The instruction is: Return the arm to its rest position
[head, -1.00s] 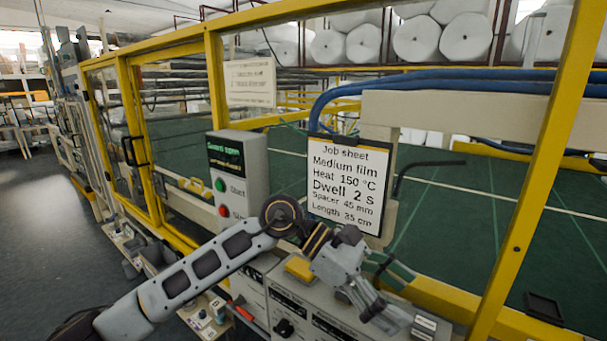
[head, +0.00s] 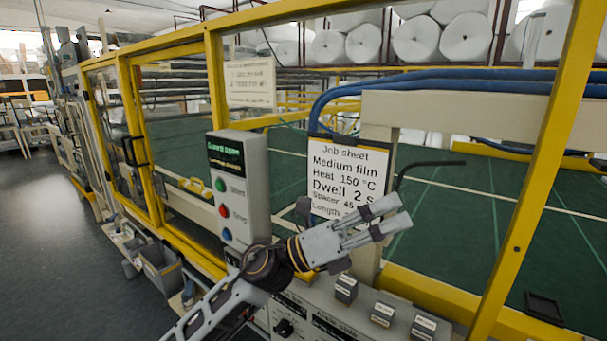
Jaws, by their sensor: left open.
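My left arm (head: 215,305) comes in from the bottom of the head view. My left gripper (head: 388,216) is open and empty, with its fingers pointing up and to the right. It is raised in front of the job sheet (head: 335,176) and hides the sheet's lower lines. My right gripper is not in view.
A control box (head: 238,183) with a green-lit display and coloured buttons stands just left of the gripper. Below is a grey panel (head: 305,312) with a knob and several small labelled blocks (head: 382,314). A yellow frame post (head: 535,170) rises at right. A grey bin (head: 163,272) stands at lower left.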

